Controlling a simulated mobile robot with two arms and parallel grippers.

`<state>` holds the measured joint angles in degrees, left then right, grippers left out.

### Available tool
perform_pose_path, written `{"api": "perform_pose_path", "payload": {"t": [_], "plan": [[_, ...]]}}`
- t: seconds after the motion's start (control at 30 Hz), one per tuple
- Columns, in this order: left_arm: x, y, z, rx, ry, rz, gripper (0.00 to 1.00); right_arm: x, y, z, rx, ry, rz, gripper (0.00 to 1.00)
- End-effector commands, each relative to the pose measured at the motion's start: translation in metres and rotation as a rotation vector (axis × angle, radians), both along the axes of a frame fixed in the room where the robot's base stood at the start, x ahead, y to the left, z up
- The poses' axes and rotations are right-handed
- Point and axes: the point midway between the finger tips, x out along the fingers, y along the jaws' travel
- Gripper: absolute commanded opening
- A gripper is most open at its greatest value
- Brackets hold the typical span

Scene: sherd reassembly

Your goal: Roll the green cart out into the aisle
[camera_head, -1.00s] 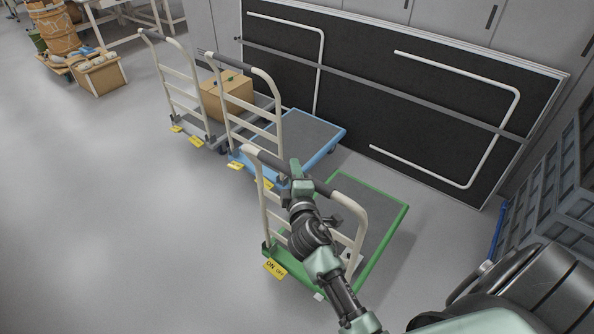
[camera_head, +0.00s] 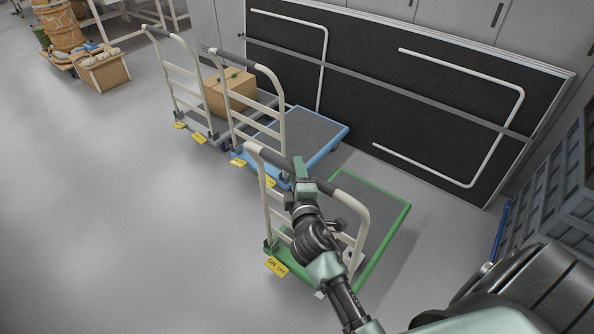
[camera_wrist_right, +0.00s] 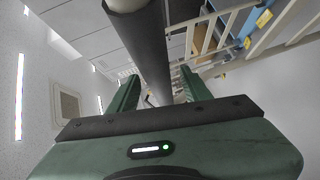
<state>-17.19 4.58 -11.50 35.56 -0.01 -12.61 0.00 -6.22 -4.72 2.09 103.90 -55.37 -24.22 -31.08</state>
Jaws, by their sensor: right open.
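The green cart (camera_head: 372,259) stands nearest, with a green-rimmed grey deck, a cream frame and a dark grip along the top of its handle (camera_head: 345,189). A yellow ON/OFF label (camera_head: 277,266) sits at its lower front left edge. My right gripper (camera_head: 301,165) is at the middle of the handle, open. In the right wrist view, a dark bar (camera_wrist_right: 148,45) runs between the two green fingers (camera_wrist_right: 158,88); contact with them cannot be told. My arm hides part of the cart's frame and deck. My left gripper is not in view.
A blue cart (camera_head: 325,152) stands just behind the green one, and a grey cart (camera_head: 208,138) with a cardboard box (camera_head: 232,92) beyond it. A black panel (camera_head: 440,110) leans along the cabinets at the back. Grey crates (camera_head: 545,190) stand at right. The floor (camera_head: 110,220) at left is clear.

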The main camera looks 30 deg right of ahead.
Motion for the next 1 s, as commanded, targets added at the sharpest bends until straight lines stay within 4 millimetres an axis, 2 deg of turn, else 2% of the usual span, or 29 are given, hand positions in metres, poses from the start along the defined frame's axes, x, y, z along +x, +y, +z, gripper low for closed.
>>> {"api": "perform_pose_path", "payload": {"t": [0.2, 0.4, 1.0], "plan": [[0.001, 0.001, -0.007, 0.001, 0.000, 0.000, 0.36, -0.037, 0.014, 0.003, 0.003, 0.002, -0.002, 0.49], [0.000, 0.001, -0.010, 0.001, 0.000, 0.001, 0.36, -0.055, 0.021, 0.007, 0.002, 0.002, -0.002, 0.49], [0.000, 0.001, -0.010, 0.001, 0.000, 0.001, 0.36, -0.056, 0.023, 0.004, 0.007, 0.007, 0.002, 0.49]]}}
